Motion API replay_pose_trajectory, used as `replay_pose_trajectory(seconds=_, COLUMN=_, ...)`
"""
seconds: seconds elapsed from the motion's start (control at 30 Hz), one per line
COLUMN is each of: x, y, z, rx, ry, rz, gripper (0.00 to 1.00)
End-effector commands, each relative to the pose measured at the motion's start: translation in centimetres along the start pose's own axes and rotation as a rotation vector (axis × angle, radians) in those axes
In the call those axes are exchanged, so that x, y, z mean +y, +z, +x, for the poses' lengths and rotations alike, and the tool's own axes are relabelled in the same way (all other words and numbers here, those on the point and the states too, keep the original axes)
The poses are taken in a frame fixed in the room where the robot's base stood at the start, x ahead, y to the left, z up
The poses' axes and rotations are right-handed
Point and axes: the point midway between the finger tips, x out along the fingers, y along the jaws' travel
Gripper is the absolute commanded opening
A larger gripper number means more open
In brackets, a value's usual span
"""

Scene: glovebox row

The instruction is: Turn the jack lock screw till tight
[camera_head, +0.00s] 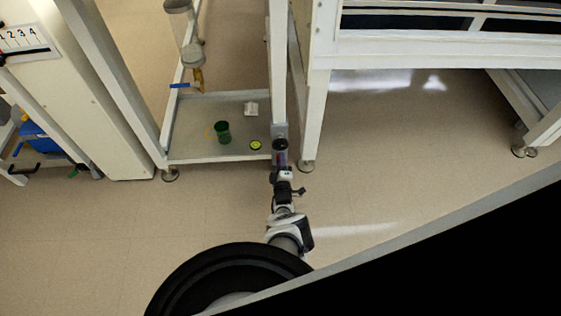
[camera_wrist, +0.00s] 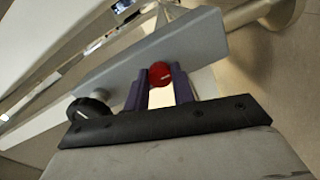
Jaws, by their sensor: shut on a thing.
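A red round knob (camera_wrist: 160,74) with a white mark, seemingly the jack lock screw, sits against a grey metal bar (camera_wrist: 205,45) in the wrist view. My gripper (camera_wrist: 160,82) has one purple finger on each side of the knob and is shut on it. A black round knob (camera_wrist: 90,112) on a pale stem is on the same bar, to the left of my fingers. In the head view my gripper (camera_head: 281,160) reaches the foot of the white frame's right front post; the red knob cannot be made out there.
A low grey shelf (camera_head: 190,130) left of the post holds a green cup (camera_head: 222,132), a yellow-green round item (camera_head: 255,145) and a small white item (camera_head: 251,108). A white bench leg (camera_head: 313,120) stands close on the right. Floor is clear around my arm.

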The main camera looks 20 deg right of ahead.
Motion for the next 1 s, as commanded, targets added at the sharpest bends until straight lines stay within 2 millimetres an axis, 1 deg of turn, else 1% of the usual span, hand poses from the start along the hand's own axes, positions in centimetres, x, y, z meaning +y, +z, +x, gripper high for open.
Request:
replay_pose_trajectory(seconds=0.4, x=0.04, y=-0.07, z=0.08, rx=0.001, ry=0.000, rz=0.008, gripper=0.02)
replay_pose_trajectory(seconds=0.43, x=0.04, y=-0.07, z=0.08, rx=0.001, ry=0.000, rz=0.008, gripper=0.28)
replay_pose_trajectory(seconds=0.57, x=0.03, y=-0.06, z=0.06, rx=0.001, ry=0.000, rz=0.008, gripper=0.45)
replay_pose_trajectory(seconds=1.0, x=0.02, y=-0.03, z=-0.07, rx=0.000, ry=0.000, rz=0.007, gripper=0.46)
